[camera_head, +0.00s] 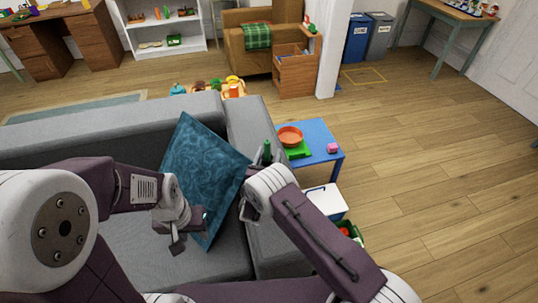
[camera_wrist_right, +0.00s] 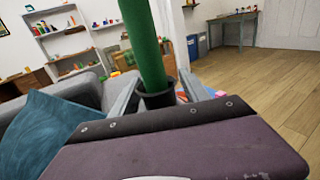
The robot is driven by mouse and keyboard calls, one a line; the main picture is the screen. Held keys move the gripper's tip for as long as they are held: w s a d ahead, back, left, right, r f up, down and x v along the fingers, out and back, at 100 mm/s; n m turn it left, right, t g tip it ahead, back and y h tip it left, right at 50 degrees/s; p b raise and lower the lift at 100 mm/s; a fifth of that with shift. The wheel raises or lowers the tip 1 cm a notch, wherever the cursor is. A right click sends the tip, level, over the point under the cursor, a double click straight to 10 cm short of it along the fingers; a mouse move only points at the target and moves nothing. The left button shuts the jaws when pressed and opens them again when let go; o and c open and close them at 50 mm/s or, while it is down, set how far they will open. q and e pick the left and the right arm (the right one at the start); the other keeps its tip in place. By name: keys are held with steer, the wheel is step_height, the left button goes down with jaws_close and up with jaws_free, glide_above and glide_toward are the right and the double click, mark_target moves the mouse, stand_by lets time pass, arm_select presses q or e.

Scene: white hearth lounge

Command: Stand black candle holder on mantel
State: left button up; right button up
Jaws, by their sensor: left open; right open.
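The black candle holder (camera_wrist_right: 158,103) shows in the right wrist view, with a tall green candle (camera_wrist_right: 145,45) standing in it. The holder is between the spread fingers of my right gripper (camera_wrist_right: 158,92), which is open; I cannot tell whether a finger touches it. In the head view the green candle (camera_head: 267,151) shows just beyond my right wrist, which hides the right fingers and most of the holder. My left gripper (camera_head: 184,236) is open and empty in front of the blue cushion. No mantel is in view.
A grey sofa (camera_head: 115,125) with a blue cushion (camera_head: 203,165) lies under my arms. A blue table (camera_head: 325,140) with an orange bowl (camera_head: 290,136) stands beyond its right arm. A white box (camera_head: 323,200) is near it. Wooden floor (camera_head: 430,150) is clear at right.

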steer(key=v, duration=1.2)
steer(key=shift+r+p, duration=0.2)
steer(key=shift+p, duration=0.1)
